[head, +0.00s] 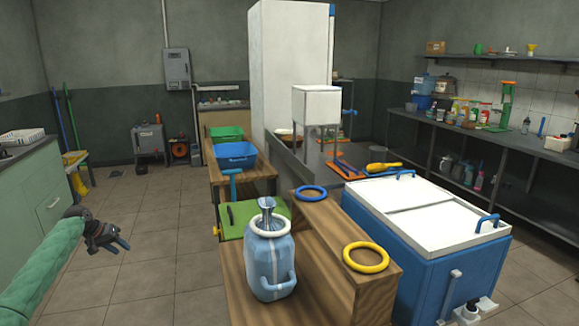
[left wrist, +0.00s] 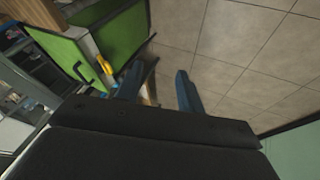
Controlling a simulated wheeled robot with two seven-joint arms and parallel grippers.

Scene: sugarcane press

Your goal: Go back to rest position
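My left gripper (head: 107,240) is at the end of my green-sleeved left arm, at the left of the head view, over the tiled floor and apart from everything. In the left wrist view its two blue fingers (left wrist: 160,88) stand apart with nothing between them. My right gripper and right arm do not show in either view.
A wooden bench with a blue water jug (head: 270,262), a blue ring (head: 311,193) and a yellow ring (head: 366,257) stands at front centre. A blue cooler (head: 385,238) is right of it. Green cabinets (head: 30,195) line the left. The floor (head: 150,215) between is clear.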

